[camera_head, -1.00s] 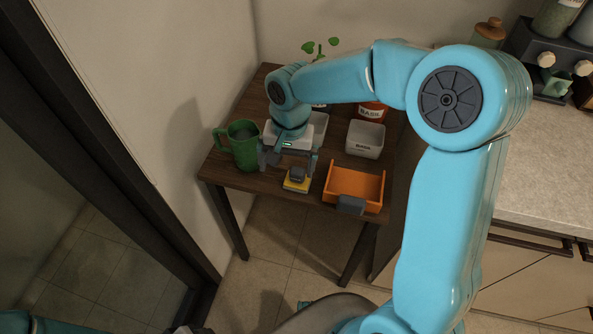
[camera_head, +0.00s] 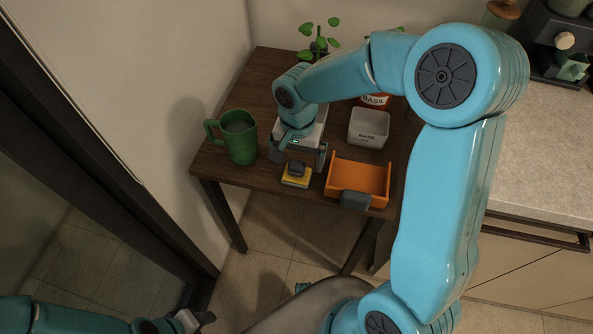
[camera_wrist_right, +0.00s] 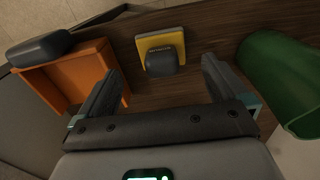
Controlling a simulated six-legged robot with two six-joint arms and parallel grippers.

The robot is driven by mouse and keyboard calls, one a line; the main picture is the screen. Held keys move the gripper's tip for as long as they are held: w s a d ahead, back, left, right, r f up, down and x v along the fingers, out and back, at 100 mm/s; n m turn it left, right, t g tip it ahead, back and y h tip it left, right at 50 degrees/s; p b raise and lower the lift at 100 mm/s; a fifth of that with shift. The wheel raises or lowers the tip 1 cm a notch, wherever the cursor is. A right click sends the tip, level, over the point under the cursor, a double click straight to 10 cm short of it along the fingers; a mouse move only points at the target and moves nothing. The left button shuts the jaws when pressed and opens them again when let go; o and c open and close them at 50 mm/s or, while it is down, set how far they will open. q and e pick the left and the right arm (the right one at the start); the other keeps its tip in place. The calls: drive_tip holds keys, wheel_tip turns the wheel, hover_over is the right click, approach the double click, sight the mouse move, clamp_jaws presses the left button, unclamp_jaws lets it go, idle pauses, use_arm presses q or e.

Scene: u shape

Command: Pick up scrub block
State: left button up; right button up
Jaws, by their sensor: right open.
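The scrub block (camera_head: 296,174) is a small yellow block with a dark grey grip on top. It lies near the front edge of the wooden table, between the green mug and the orange bin. It also shows in the right wrist view (camera_wrist_right: 162,54), ahead of the fingers and between their lines. My right gripper (camera_head: 299,158) is open and empty, just behind the scrub block; its two fingers (camera_wrist_right: 158,82) show apart in the wrist view. My left arm shows at the lower left, with its gripper (camera_head: 196,318) far from the table; its jaws are unclear.
A green mug (camera_head: 240,140) stands left of the block. An orange bin (camera_head: 358,177) with a dark front handle sits close on its right. A wall bounds the table's left side.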

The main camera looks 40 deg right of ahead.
sight(297, 161)
drive_tip(key=f, duration=0.5)
drive_tip(key=shift+w+d+f, duration=0.15)
drive_tip(key=shift+w+f, duration=0.1)
drive_tip(key=shift+f, duration=0.05)
drive_tip(key=c, duration=1.1)
